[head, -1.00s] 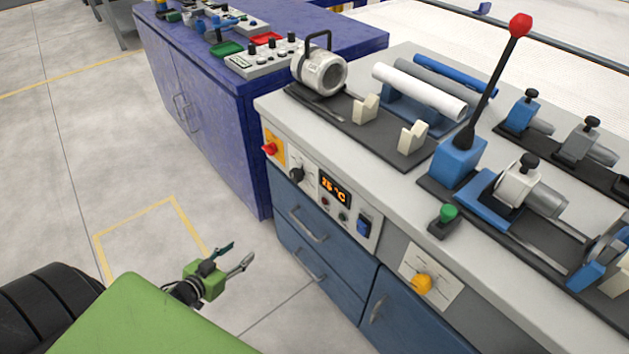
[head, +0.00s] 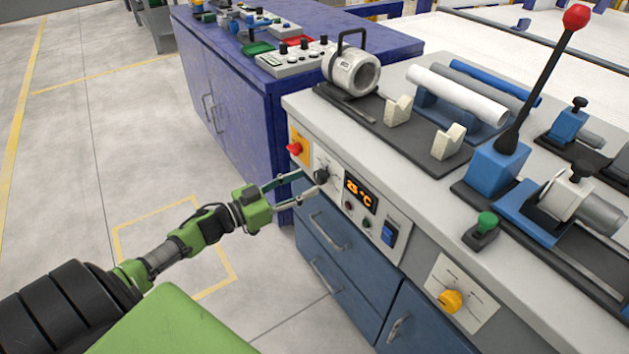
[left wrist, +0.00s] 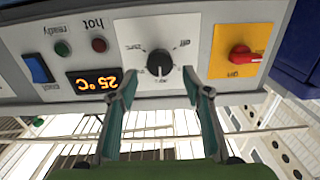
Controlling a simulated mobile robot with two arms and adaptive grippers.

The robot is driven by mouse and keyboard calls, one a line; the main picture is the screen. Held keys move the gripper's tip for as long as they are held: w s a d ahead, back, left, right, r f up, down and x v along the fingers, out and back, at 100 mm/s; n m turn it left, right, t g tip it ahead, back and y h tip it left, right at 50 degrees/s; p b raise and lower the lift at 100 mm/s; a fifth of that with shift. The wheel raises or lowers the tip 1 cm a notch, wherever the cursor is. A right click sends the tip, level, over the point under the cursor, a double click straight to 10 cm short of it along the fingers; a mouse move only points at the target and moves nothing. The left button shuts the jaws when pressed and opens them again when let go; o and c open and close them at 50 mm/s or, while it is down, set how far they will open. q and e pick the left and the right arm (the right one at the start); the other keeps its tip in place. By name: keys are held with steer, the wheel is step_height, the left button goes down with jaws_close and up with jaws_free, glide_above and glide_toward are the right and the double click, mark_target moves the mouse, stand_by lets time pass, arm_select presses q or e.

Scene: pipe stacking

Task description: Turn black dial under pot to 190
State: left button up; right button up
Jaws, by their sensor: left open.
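The black dial (head: 321,176) sits on the light panel on the front of the grey-topped bench, below and in front of the round white pot (head: 352,72). The dial also shows in the left wrist view (left wrist: 160,64), with "off" printed beside it. The orange display (head: 360,194) next to it reads 25 °C. My left gripper (head: 309,187) is open at the dial. In the left wrist view its two fingers (left wrist: 157,88) stand apart, one on each side of the dial; I cannot tell whether they touch it. My right gripper is not in view.
A red knob on a yellow plate (head: 295,148) is left of the dial. A blue switch (head: 389,234) and a yellow knob (head: 451,301) are to the right. Drawers lie below. A purple cabinet (head: 240,120) stands behind left; the floor left of the bench is clear.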

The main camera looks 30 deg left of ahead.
mark_target(317, 178)
arm_select(q)
steer(key=shift+x, duration=2.15)
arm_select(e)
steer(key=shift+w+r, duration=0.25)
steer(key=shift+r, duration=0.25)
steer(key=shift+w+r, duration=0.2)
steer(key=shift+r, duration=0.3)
arm_select(q)
steer(key=c, duration=1.1)
